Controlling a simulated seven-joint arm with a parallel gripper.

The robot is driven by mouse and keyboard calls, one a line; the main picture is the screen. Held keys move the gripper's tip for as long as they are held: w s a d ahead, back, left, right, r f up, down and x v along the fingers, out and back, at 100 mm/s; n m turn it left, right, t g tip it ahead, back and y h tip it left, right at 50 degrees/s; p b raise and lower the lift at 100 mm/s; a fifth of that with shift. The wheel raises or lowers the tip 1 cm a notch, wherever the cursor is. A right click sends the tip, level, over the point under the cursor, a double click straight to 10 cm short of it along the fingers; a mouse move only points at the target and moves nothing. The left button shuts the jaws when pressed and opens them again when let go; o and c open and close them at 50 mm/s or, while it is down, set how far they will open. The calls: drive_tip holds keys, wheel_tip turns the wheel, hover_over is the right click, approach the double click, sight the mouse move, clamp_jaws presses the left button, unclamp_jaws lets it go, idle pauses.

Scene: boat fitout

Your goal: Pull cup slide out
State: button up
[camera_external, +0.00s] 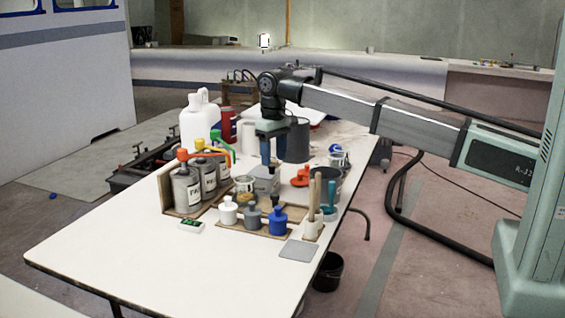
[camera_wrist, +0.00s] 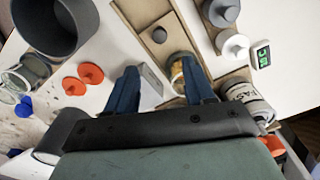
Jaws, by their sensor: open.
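My gripper (camera_wrist: 159,68) points down over the table with its two blue fingers spread and nothing held between them. In the external view my gripper (camera_external: 269,163) is above a grey box. In the wrist view this grey box (camera_wrist: 150,86) lies between the fingers, close to the left one. A light wooden piece with a raised edge (camera_wrist: 139,12) and a dark round knob (camera_wrist: 159,35) lies just beyond the fingertips; it may be the cup slide, but I cannot tell for certain. A small jar with orange-brown contents (camera_wrist: 177,68) stands by the right finger.
Grey cans with coloured handles (camera_external: 188,190) stand left of my gripper. White, grey and blue bottles (camera_external: 278,217) stand in front. A dark bucket (camera_external: 329,186) and orange caps (camera_external: 300,178) are to the right. The table's front left (camera_external: 130,262) is clear.

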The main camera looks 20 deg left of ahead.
sight(274, 194)
wheel_tip(274, 194, down, 14)
drive_tip(key=shift+r, duration=0.1)
idle(0.5)
clamp_jaws()
idle(0.6)
